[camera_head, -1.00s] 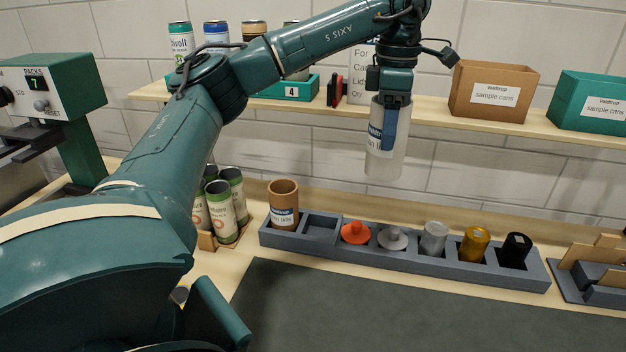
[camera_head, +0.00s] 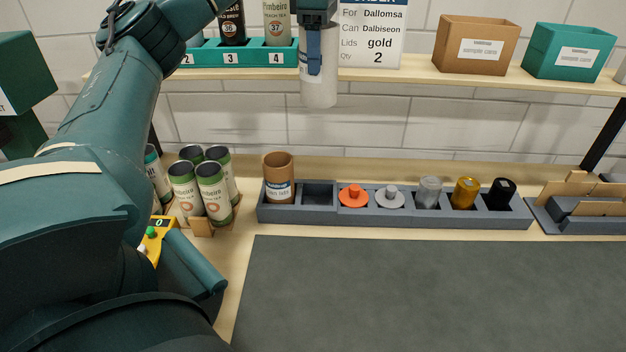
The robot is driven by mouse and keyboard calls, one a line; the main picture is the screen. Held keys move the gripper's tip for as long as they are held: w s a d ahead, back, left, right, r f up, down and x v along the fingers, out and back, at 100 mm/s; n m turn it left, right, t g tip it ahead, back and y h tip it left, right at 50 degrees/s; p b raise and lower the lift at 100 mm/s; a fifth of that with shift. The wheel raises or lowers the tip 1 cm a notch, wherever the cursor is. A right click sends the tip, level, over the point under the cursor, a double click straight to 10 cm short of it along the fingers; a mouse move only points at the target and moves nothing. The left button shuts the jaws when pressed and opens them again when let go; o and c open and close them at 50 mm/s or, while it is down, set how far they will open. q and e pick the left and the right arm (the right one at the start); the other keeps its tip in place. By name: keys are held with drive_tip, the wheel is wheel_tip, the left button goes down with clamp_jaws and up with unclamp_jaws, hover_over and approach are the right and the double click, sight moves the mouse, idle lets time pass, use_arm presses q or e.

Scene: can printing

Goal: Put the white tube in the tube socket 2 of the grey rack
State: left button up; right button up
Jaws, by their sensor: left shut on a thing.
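My left gripper (camera_head: 315,62) is shut on the white tube (camera_head: 326,88). It holds the tube upright in the air, with its lower end hanging below the shelf edge in the picture. The grey rack (camera_head: 400,221) stands on the counter below. In its leftmost socket stands a brown tube (camera_head: 278,174) with a label. The second socket from the left (camera_head: 318,193) is empty and lies straight below the white tube in the picture, with a clear gap between. My right gripper is not in view.
Further right in the rack are an orange stopper (camera_head: 352,195), a pale grey stopper (camera_head: 390,196), and clear, gold and black pieces. Several cans (camera_head: 212,190) stand left of the rack. The shelf (camera_head: 420,82) runs behind. A dark mat (camera_head: 430,290) in front is clear.

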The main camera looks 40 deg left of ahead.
sight(318, 84)
use_arm(q)
wheel_tip(318, 84, down, 6)
drive_tip(key=b, duration=0.3)
drive_tip(key=shift+f, duration=0.2)
wheel_tip(318, 84, down, 22)
drive_tip(key=shift+r+b, duration=0.25)
drive_tip(key=shift+b, duration=0.85)
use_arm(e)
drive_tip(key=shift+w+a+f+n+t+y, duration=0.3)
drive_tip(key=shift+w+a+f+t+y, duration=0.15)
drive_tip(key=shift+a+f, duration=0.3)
use_arm(q)
drive_tip(key=shift+f, duration=0.1)
drive_tip(key=o, duration=1)
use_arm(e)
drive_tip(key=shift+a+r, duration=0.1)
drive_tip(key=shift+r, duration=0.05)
